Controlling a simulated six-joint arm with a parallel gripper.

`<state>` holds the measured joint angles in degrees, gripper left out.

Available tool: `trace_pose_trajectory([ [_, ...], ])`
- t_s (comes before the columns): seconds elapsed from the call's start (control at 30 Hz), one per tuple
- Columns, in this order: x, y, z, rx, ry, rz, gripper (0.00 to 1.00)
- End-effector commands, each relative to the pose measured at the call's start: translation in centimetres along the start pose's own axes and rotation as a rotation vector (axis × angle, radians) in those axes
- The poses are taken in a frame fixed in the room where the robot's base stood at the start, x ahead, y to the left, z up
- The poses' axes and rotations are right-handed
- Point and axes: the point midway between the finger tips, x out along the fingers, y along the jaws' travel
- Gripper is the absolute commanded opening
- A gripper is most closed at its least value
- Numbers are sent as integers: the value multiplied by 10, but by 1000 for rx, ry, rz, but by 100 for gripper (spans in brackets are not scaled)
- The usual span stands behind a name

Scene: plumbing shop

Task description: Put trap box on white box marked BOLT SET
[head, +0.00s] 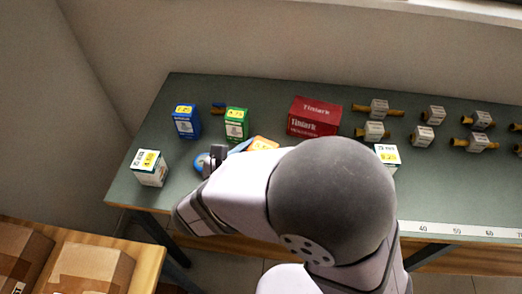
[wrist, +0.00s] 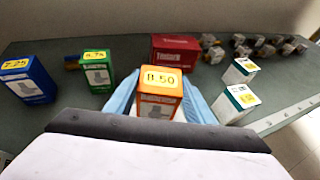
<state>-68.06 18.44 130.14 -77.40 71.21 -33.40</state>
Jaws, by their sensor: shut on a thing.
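My gripper (wrist: 157,98) has its pale blue fingers on either side of an orange box (wrist: 158,107) and is shut on it. The box has a yellow price label reading 8.50 on top; its printed name is too small to read, so I cannot confirm it is the trap box. In the head view the orange box (head: 262,144) shows partly behind my arm. Two white boxes with yellow labels, one farther (wrist: 239,72) and one nearer (wrist: 234,105), stand to its right. Another white box (head: 150,169) stands at the table's left end. I cannot read BOLT SET on any.
A blue box (head: 186,121) and a green box (head: 236,124) stand to the left, with a small brass fitting between them. A red Tinlark box (head: 315,116) stands behind. Several tagged brass fittings fill the right side. The green table (head: 160,110) has bare room near its left end.

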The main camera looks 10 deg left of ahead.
Motion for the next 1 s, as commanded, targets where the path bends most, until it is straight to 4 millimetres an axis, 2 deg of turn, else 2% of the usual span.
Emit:
trace_pose_trajectory([
  [0.43,2,0,-5,1,-1,0,20],
  [0.47,2,0,-5,1,0,0,53],
  [0.5,2,0,-5,1,0,0,63],
  [0.53,2,0,-5,1,0,0,67],
  [0.87,1,0,-3,1,0,0,67],
  [1.0,-5,1,-3,1,0,3,67],
])
